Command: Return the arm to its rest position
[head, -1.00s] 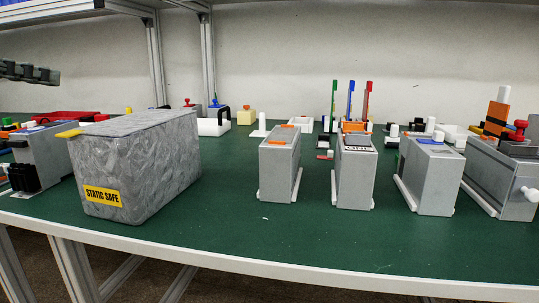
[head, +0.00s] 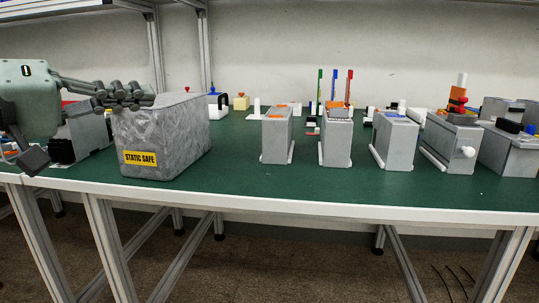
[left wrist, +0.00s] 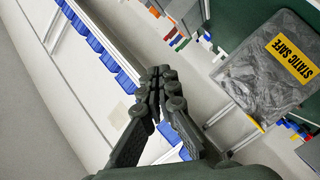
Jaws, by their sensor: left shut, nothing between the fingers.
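My left gripper (head: 140,100) comes in from the left in the head view. It appears in front of the top left edge of the grey marbled box labelled STATIC SAFE (head: 165,138); I cannot tell from this view whether they touch. In the left wrist view the gripper's fingers (left wrist: 160,75) are closed together with nothing between them. There the box (left wrist: 265,75) lies to the right, apart from the fingers. My right gripper is not in view.
The green table (head: 280,185) has a white front edge. Several grey module boxes, such as this one (head: 276,138), stand in a row to the right. Red, blue and green upright pens (head: 349,88) stand behind them. Blue bins (left wrist: 95,42) line a shelf in the left wrist view.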

